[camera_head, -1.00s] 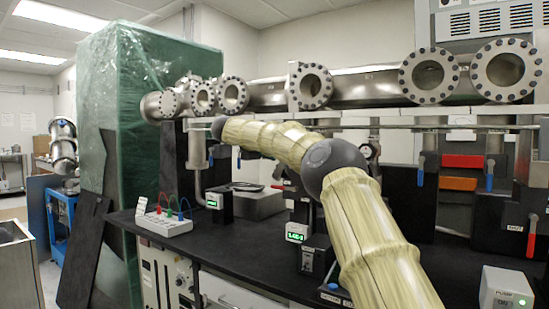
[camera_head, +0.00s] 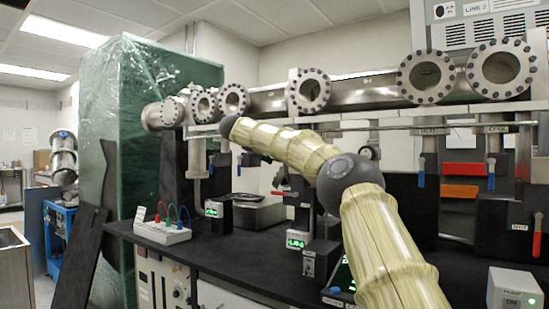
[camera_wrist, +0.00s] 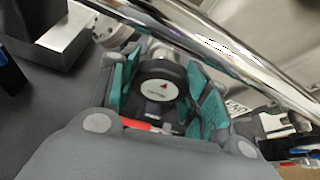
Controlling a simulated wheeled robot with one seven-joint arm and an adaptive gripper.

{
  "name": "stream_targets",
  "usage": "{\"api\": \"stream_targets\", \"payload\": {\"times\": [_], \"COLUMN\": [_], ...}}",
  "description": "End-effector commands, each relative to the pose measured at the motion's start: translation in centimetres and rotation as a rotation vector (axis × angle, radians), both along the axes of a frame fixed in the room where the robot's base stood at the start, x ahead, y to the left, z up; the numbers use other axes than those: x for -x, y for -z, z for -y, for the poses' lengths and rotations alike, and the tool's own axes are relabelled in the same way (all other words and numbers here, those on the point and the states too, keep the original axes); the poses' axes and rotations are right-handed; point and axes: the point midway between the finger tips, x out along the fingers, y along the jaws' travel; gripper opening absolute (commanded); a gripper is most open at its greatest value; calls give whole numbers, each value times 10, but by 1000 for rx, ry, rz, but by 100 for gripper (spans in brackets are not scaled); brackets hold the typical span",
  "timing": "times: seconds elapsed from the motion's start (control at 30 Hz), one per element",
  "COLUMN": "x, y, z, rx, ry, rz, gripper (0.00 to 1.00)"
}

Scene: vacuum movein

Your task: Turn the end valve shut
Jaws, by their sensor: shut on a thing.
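A red part (camera_wrist: 142,125) shows just below the knob, partly hidden by my gripper. In the head view my arm reaches up and left over the bench, and its far end hides most of the gripper and the valve.
A shiny pipe (camera_wrist: 215,45) runs diagonally close above my gripper. In the head view, a steel manifold (camera_head: 265,100) crosses above the black bench (camera_head: 240,252). Green display boxes (camera_head: 297,240), a white box with coloured leads (camera_head: 162,232) and hanging blue-handled valves (camera_head: 421,180) are around it.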

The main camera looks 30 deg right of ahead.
Motion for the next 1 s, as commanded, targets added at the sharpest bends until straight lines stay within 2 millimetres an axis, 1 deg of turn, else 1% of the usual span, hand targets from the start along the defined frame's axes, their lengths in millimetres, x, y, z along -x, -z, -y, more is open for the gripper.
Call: {"api": "stream_targets", "payload": {"times": [0.03,0.23,0.27,0.3,0.37,0.4,0.77,0.87,1.0], "x": [0,0,0,0,0,0,0,3,9], "y": [3,3,3,3,2,2,-1,-4,-13], "z": [0,0,0,-1,-1,-1,-3,-10,-28], "rx": [-3,-3,-2,-2,-2,-1,0,0,1], "ry": [1,1,0,0,0,1,-1,-2,-3], "rz": [-4,-4,-4,-4,-4,-3,-2,-1,-1], "gripper": [23,23,48,56,66,69,69,69,69]}}
